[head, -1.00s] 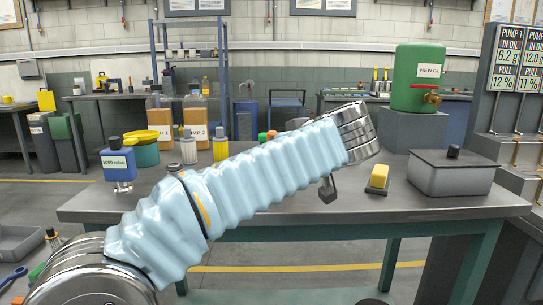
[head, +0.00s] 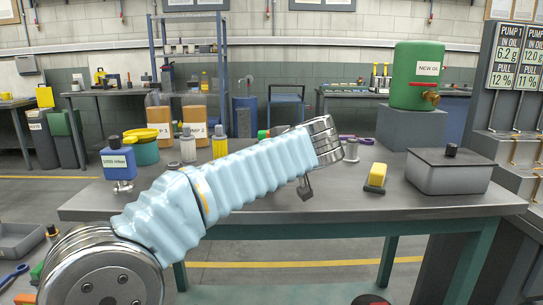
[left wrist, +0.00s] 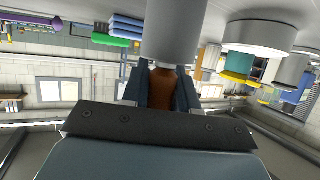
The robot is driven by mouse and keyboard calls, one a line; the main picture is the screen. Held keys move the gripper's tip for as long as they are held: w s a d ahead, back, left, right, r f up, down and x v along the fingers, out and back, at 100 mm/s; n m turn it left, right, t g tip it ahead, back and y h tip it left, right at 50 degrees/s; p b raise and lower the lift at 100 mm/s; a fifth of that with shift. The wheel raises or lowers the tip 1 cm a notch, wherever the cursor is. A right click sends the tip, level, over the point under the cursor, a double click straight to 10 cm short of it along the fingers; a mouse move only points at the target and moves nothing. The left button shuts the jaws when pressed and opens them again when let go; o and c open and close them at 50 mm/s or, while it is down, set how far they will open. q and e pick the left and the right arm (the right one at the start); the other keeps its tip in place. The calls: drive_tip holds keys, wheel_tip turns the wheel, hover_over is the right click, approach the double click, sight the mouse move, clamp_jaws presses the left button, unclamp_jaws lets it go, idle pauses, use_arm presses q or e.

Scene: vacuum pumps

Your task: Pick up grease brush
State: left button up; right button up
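My left gripper shows in the left wrist view (left wrist: 163,88), its two dark blue fingers on either side of a brown, handle-like piece (left wrist: 164,92). This may be the grease brush's handle; its other end is hidden by a grey cylinder (left wrist: 170,32) just beyond the fingertips. I cannot tell whether the fingers press on the brown piece. In the head view my left arm crosses the table from lower left and hides most of the gripper and any brush there. My right gripper is not in view.
The workbench (head: 400,205) holds a blue bottle (head: 118,162), a teal tub (head: 145,150), a yellow-and-black block (head: 375,178), a grey lidded box (head: 448,172) and a green NEW OIL tank (head: 416,75).

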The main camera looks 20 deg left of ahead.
use_arm(q)
clamp_jaws()
drive_tip(key=shift+r, duration=0.1)
wheel_tip(320, 180, up, 10)
drive_tip(key=p, duration=0.2)
